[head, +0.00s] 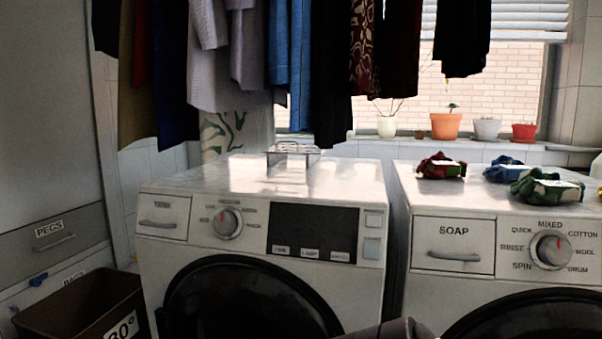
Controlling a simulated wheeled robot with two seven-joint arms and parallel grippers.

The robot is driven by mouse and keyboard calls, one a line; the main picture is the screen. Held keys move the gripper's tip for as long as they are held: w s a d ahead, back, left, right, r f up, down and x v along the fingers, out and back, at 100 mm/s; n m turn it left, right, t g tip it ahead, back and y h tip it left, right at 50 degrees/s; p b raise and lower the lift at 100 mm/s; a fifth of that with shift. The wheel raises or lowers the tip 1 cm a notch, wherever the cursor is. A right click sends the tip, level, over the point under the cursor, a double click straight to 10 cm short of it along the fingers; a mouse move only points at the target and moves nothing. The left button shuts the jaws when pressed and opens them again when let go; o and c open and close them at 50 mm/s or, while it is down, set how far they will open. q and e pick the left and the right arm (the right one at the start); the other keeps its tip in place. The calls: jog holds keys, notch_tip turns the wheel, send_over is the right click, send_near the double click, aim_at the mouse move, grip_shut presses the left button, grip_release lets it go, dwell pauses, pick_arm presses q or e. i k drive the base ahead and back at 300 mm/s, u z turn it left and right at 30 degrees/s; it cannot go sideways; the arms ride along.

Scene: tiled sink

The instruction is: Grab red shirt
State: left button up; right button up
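A crumpled dark red cloth with a pale patch (440,166), which looks like the red shirt, lies folded on top of the right washing machine (455,200), near its back left part. A blue bundle (503,165) and a green bundle with red and white bits (547,188) lie to its right on the same top. Neither gripper shows clearly. A dark rounded part, probably of my arm, shows at the bottom edge, well below the red cloth and apart from it.
The left washing machine (290,190) carries a small metal rack (292,153). Clothes (225,60) hang overhead. Flowerpots (446,126) stand on the windowsill behind. A dark brown bin (80,305) stands at lower left. The right machine's front left top is clear.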

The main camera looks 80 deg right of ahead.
aim_at(438, 166)
jog(key=z, duration=0.3)
jog(key=k, duration=1.45)
jog(key=z, duration=1.7)
jog(key=i, duration=0.5)
